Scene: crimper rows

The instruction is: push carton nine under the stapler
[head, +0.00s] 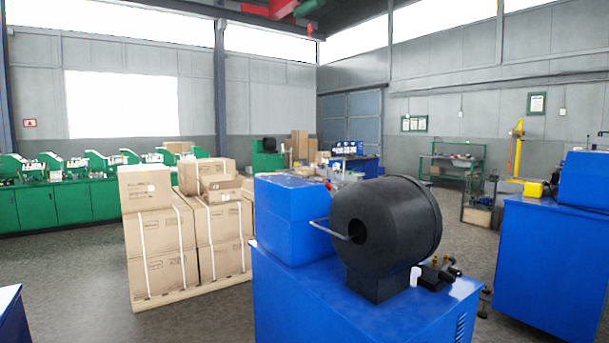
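Several brown cardboard cartons (160,232) are stacked on a pallet (178,297) left of the middle, with white straps around the lower ones. A smaller carton (143,188) sits on top at the left, and another (206,172) lies on top behind. Printing on the cartons is too small to read, so I cannot tell which is carton nine. I cannot pick out a stapler for certain. My gripper is not in view.
A blue crimping machine with a black drum (388,228) stands close in front on a blue cabinet (330,312). Another blue cabinet (552,265) is at the right. Green benches (55,207) line the left wall. Grey floor (70,270) is open left of the pallet.

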